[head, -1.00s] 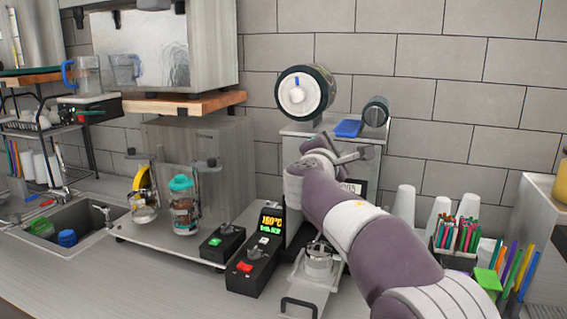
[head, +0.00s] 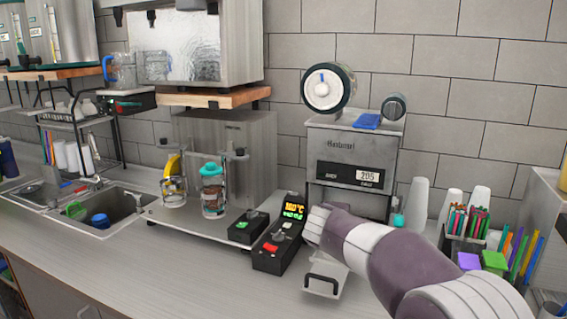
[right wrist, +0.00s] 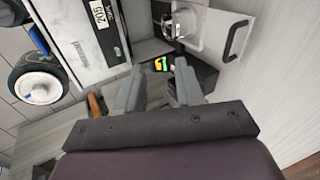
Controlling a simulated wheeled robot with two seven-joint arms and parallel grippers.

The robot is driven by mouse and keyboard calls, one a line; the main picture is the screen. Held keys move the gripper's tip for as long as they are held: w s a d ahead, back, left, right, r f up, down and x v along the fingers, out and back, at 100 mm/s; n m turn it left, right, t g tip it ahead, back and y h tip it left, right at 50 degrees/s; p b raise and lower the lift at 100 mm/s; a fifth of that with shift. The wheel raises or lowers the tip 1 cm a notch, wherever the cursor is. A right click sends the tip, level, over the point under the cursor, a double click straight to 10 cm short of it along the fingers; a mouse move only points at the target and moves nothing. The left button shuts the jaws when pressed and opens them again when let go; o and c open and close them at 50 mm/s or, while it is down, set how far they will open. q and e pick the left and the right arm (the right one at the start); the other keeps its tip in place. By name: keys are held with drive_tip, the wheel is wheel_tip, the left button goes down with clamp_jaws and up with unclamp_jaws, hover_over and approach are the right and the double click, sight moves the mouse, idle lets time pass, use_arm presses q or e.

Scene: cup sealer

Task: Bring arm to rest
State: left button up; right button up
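My right arm comes in from the right in the head view, its wrist in front of the lower part of the cup sealer (head: 345,150). Its fingers are hidden there behind the wrist. In the right wrist view my right gripper (right wrist: 158,70) shows two grey fingers spread apart, with nothing between them. The sealer's body (right wrist: 85,30) is at upper left there. A clear cup (right wrist: 180,20) sits in the sealer's pulled-out tray (right wrist: 212,28), beyond the fingertips and apart from them. In the head view the tray (head: 338,278) shows below my wrist. My left gripper is not in view.
A control box (head: 272,258) with a lit display stands left of my wrist. Further left are a jar with a teal lid (head: 212,195) and a sink (head: 110,228). White cups (head: 418,205) and pen holders (head: 465,235) stand at right. The front counter is clear.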

drive_tip(key=s+d+f+m+g+y, duration=0.1)
drive_tip(key=s+f+m, duration=0.4)
drive_tip(key=s, duration=0.6)
drive_tip(key=s+d+f+m+g+y, duration=0.1)
drive_tip(key=s+d+f+m+g, duration=0.2)
drive_tip(key=s+f, duration=0.7)
drive_tip(key=s+d+f+m+g+y, duration=0.1)
drive_tip(key=s+f+m+g, duration=0.4)
drive_tip(key=s, duration=0.6)
wheel_tip(320, 180, down, 2)
drive_tip(key=shift+s+d+f+m+g+y, duration=0.2)
drive_tip(key=shift+s+d+m+g+y, duration=0.25)
drive_tip(key=shift+m, duration=0.55)
